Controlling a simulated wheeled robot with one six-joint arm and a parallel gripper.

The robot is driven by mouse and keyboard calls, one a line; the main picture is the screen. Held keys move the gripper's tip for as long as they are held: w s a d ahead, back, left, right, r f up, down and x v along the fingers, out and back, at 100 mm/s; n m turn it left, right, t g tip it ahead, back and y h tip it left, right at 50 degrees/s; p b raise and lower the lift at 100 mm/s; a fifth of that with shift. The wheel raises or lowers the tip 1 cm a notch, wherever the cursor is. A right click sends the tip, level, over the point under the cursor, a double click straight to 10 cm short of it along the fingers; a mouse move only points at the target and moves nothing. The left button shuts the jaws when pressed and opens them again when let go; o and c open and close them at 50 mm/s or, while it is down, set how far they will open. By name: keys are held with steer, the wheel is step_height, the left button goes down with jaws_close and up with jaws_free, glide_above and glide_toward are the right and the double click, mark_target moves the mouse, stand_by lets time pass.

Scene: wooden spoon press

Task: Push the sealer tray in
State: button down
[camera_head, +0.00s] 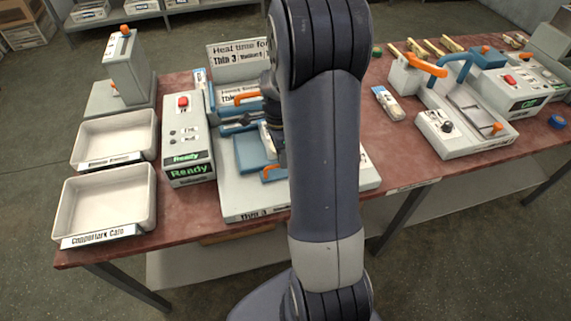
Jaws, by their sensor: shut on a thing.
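The sealer in the middle of the table has a white base (240,205) with a "Thin 3" label on its front edge. Another orange handle (246,98) shows on the sealer's upper part, behind the tray.
A control box (187,143) with a red button and green "Ready" displays stands left of the sealer. Two white bins (150,205) (152,150) are at far left. A packet (388,103) and another machine (465,125) are at right. Bare table shows between them and my arm.

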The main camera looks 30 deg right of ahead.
steer(key=shift+w+r, duration=0.1)
steer(key=shift+w, duration=0.15)
steer(key=c, duration=1.5)
jaws_free()
steer(key=r, duration=0.3)
steer(key=w+r, duration=0.1)
steer(key=r, duration=0.3)
steer(key=w+r, duration=0.1)
steer(key=r, duration=0.2)
steer(key=shift+d+r, duration=0.3)
steer(key=shift+d, duration=0.05)
steer(key=shift+f, duration=0.1)
